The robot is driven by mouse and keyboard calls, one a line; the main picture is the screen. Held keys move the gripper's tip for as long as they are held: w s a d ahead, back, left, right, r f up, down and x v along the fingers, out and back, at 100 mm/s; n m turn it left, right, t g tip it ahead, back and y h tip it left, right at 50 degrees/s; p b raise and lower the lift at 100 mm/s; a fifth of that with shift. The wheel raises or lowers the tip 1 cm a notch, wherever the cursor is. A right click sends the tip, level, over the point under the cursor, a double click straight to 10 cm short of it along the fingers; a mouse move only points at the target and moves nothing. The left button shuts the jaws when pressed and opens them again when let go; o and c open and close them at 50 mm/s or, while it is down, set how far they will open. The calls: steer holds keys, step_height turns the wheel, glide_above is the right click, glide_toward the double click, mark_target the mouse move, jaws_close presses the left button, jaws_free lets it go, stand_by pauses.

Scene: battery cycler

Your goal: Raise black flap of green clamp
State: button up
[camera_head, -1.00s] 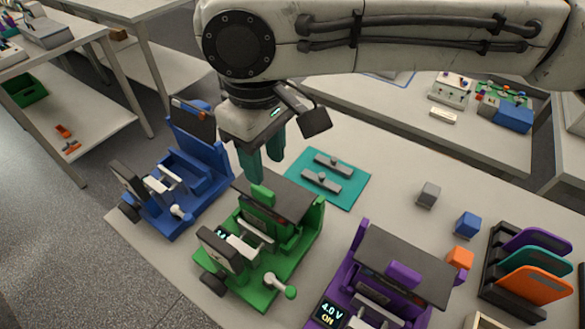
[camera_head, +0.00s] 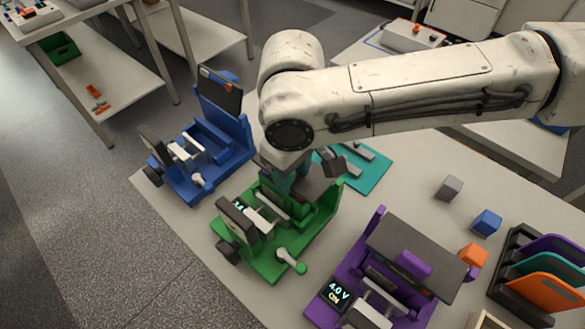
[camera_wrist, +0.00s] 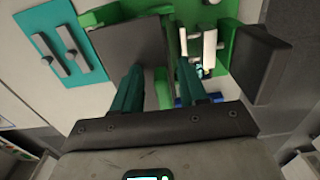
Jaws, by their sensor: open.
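The green clamp (camera_head: 262,255) stands mid-table in the head view, its body also showing in the wrist view (camera_wrist: 222,14). Its black flap (camera_head: 318,181) lies lowered over the rear of the clamp, partly hidden by my arm and gripper. In the wrist view the dark flap (camera_wrist: 128,48) is at upper middle. The flap's green tab (camera_wrist: 163,90) shows between my two teal fingers, with space on both sides. My gripper (camera_wrist: 160,66) is open and low over the flap; it also shows in the head view (camera_head: 281,180). Contact cannot be told.
The blue clamp (camera_head: 208,148) stands left with its flap raised. The purple clamp (camera_head: 370,290) stands right with its flap down. A teal mat (camera_head: 372,181) with grey parts lies behind. Small cubes and a rack (camera_head: 528,270) are at right.

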steer(key=shift+c, duration=0.3)
jaws_close()
stand_by(0.4)
